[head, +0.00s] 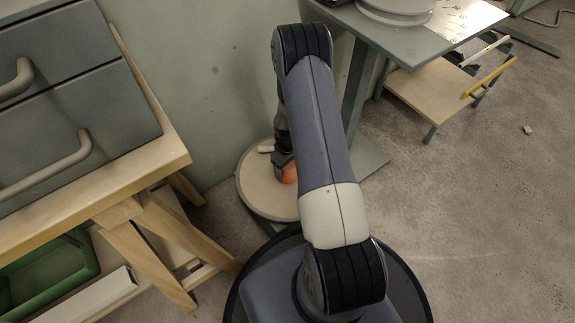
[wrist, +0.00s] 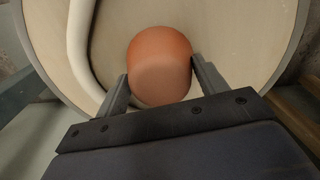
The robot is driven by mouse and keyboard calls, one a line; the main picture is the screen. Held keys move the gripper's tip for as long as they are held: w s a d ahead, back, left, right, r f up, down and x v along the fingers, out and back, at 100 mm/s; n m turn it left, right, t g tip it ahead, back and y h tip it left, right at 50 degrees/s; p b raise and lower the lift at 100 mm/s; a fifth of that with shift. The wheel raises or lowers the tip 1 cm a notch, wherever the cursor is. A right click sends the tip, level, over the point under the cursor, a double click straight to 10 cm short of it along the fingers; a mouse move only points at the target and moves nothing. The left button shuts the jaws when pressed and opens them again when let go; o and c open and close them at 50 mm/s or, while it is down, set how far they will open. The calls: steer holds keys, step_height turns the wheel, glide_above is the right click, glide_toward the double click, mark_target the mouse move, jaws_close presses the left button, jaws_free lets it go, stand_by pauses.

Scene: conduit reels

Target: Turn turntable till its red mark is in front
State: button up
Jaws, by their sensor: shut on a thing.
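The turntable (head: 254,190) is a pale round disc with a grey rim, low by the wall, partly hidden behind my arm. It fills much of the wrist view (wrist: 235,35). An orange-red rounded knob (wrist: 160,65) stands on it and shows partly in the head view (head: 289,174). My gripper (wrist: 160,78) has one finger on each side of the knob and is shut on it. A white curved bar (wrist: 80,45) lies on the disc beside the knob; its end shows in the head view (head: 266,149). I make out no separate red mark.
A wooden bench (head: 150,172) with grey drawers (head: 70,110) stands at left, with a green bin (head: 45,268) below. A grey table (head: 400,35) with round plates stands at back right, near a low wooden shelf (head: 428,90). The floor at right is mostly clear.

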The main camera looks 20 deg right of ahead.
steer(key=shift+m+b, duration=0.35)
steer(key=shift+m, duration=4.95)
steer(key=shift+m+b, duration=0.4)
steer(key=shift+m, duration=4.6)
steer(key=o, duration=1.4)
steer(key=shift+c, duration=0.2)
steer(key=shift+r, duration=0.1)
